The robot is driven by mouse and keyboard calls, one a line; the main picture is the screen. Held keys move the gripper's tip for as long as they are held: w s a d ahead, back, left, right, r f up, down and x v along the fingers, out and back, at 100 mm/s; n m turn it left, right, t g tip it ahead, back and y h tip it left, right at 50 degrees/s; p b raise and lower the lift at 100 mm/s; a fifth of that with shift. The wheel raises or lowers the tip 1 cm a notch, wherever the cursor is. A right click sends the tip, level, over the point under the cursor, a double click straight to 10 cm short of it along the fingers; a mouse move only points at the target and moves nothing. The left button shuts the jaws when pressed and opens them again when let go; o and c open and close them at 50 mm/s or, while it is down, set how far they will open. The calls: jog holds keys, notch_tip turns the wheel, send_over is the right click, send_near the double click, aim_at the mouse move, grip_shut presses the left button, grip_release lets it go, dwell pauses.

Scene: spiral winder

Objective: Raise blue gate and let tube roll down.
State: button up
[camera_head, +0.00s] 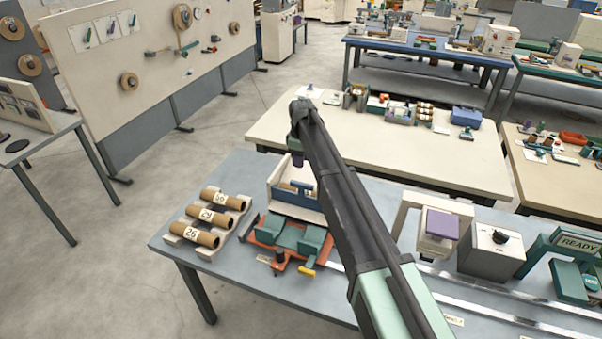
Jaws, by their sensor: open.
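The blue gate (296,197) is a blue bar across the front of a pale chute (275,180), left of my arm. A bit of brown tube (286,188) shows behind the gate; the arm hides the right side of the chute. My gripper (296,160) hangs from the arm's end, small and dark, above the back of the chute. It looks apart from the gate and empty, with its fingers hard to make out. Below the gate sits an orange cradle (262,237) with green blocks (297,238) and a yellow handle (306,271).
Several brown tubes, labelled such as 26 (194,235) and 29 (209,216), lie on a pale rack left of the cradle. Right of my arm stand a purple-topped device (441,223), a grey knob box (492,249) and a green READY panel (575,243). The front-left tabletop (215,268) is clear.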

aim_at(302, 183)
notch_tip(302, 183, down, 11)
jog(key=b, duration=1.1)
jog(key=shift+f, duration=0.1)
jog(key=shift+r, duration=0.2)
jog(key=shift+d, duration=0.1)
grip_shut()
